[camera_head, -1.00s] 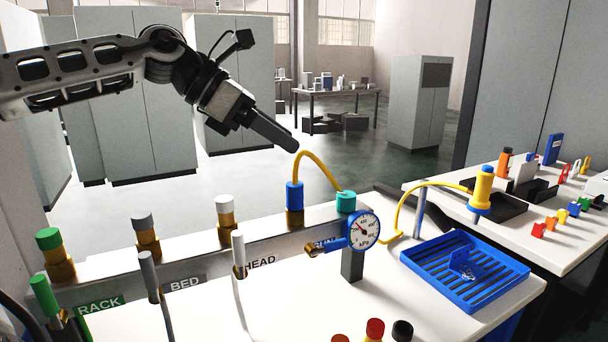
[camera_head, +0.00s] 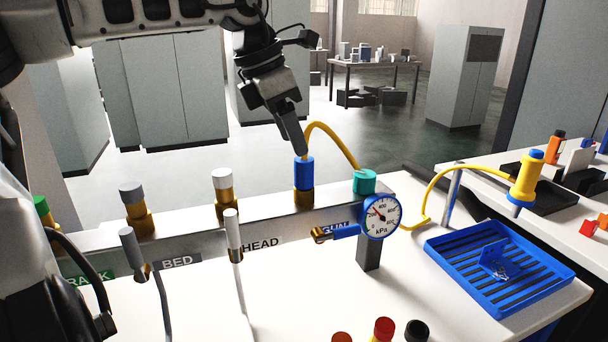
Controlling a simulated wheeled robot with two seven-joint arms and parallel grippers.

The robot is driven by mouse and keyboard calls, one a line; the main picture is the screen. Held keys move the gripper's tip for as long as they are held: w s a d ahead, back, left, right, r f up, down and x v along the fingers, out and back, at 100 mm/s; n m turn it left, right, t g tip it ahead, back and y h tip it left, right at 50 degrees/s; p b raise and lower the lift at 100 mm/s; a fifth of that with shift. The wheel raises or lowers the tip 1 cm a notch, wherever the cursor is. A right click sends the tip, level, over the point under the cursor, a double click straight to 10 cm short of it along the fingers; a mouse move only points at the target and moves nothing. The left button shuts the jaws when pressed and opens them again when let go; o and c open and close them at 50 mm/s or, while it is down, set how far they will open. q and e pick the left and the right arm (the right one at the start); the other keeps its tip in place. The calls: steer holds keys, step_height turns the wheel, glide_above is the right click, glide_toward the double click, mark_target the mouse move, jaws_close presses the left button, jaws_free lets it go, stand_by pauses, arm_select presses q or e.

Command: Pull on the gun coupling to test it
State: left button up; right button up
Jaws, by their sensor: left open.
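The gun coupling is a blue cylinder (camera_head: 304,173) on a brass fitting (camera_head: 304,198) on the metal rail, at the GUN station. A yellow hose (camera_head: 338,139) leaves its top and arches to the right. My left gripper (camera_head: 302,150) points down, its fingertips just above or behind the coupling's top. The fingers overlap from this side, and I cannot tell whether they touch it. The gripper is open and holds nothing that I can see. My right gripper is not in view.
A gauge (camera_head: 380,215) and a teal cap (camera_head: 365,181) stand just right of the coupling. White-capped (camera_head: 223,184) and grey-capped fittings line the rail to the left. A blue tray (camera_head: 497,267) and a yellow gun (camera_head: 528,178) are at the right.

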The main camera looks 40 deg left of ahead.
mark_target(301, 159)
arm_select(q)
steer(key=shift+b+x, duration=1.2)
steer(key=shift+x, duration=1.5)
steer(key=shift+c, duration=0.3)
steer(key=c, duration=0.9)
steer(key=shift+r+p, duration=0.3)
stand_by(0.6)
steer(key=shift+f, duration=0.25)
stand_by(0.5)
steer(key=o, duration=1)
